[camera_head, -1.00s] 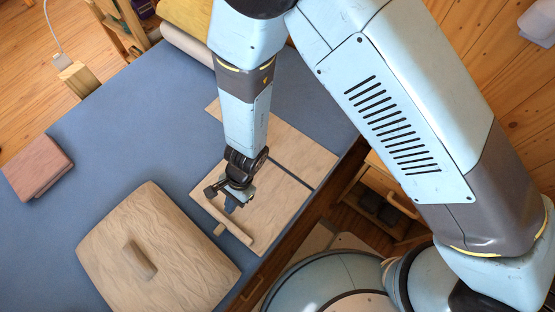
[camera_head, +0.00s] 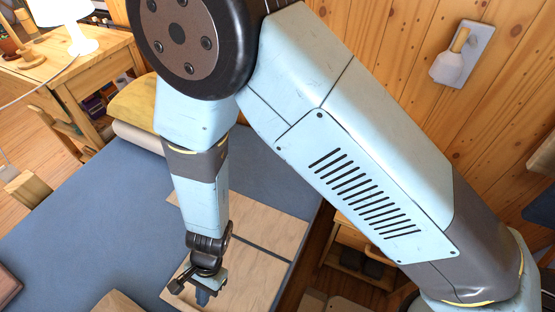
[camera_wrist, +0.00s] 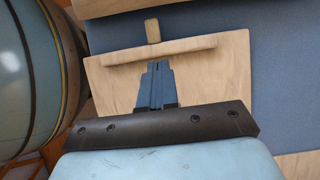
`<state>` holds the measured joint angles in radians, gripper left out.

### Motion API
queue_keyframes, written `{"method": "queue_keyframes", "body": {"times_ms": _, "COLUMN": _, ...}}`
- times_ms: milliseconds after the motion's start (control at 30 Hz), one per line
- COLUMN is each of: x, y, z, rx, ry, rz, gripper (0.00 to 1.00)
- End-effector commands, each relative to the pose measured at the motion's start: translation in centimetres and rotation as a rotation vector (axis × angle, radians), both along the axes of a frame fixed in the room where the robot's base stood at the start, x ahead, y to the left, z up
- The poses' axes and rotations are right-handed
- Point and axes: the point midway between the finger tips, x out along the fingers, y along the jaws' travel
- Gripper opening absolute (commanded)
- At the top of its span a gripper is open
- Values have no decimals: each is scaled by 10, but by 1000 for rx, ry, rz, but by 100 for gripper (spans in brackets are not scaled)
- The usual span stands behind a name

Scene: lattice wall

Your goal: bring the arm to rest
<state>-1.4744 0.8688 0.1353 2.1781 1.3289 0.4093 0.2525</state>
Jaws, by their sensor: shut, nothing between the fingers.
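My gripper (camera_head: 202,296) hangs at the end of my arm, pointing down over a pale wooden panel (camera_head: 247,279) on the blue surface. In the wrist view my gripper (camera_wrist: 155,68) has its two blue fingers together, with nothing between them. The same wooden panel (camera_wrist: 215,75) lies below them, with a raised wooden strip and a small peg near its far edge. The fingertips appear apart from the strip. The exact height above the panel cannot be told.
The blue surface (camera_head: 95,225) is largely clear to the left. A rolled bundle and yellow cushion (camera_head: 135,105) lie at its far end. A lamp (camera_head: 68,25) stands on a wooden table behind. A plank wall with a switch (camera_head: 462,52) is at right; a wooden stool (camera_head: 352,262) stands below.

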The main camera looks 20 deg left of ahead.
Motion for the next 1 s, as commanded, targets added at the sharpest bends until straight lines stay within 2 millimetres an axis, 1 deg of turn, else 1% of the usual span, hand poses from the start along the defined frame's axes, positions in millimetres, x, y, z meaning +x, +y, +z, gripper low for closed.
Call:
{"method": "queue_keyframes", "body": {"times_ms": 133, "x": 0, "y": 0, "z": 0, "rx": 1, "ry": 0, "rz": 0, "gripper": 0}}
{"method": "queue_keyframes", "body": {"times_ms": 200, "x": 4, "y": 2, "z": 4, "rx": 8, "ry": 0, "rz": -1, "gripper": 0}}
{"method": "queue_keyframes", "body": {"times_ms": 267, "x": 12, "y": 5, "z": 11, "rx": 21, "ry": 0, "rz": -1, "gripper": 0}}
{"method": "queue_keyframes", "body": {"times_ms": 367, "x": 36, "y": 14, "z": 34, "rx": 63, "ry": -1, "rz": -2, "gripper": 0}}
{"method": "queue_keyframes", "body": {"times_ms": 467, "x": 71, "y": 22, "z": 66, "rx": 120, "ry": -8, "rz": -1, "gripper": 0}}
{"method": "queue_keyframes", "body": {"times_ms": 500, "x": 86, "y": 24, "z": 80, "rx": 145, "ry": -13, "rz": 0, "gripper": 0}}
{"method": "queue_keyframes", "body": {"times_ms": 667, "x": 145, "y": 23, "z": 133, "rx": 232, "ry": -46, "rz": 8, "gripper": 0}}
{"method": "queue_keyframes", "body": {"times_ms": 700, "x": 160, "y": 21, "z": 146, "rx": 252, "ry": -57, "rz": 9, "gripper": 0}}
{"method": "queue_keyframes", "body": {"times_ms": 867, "x": 216, "y": 4, "z": 195, "rx": 325, "ry": -109, "rz": 16, "gripper": 0}}
{"method": "queue_keyframes", "body": {"times_ms": 1000, "x": 261, "y": -20, "z": 236, "rx": 377, "ry": -168, "rz": 26, "gripper": 0}}
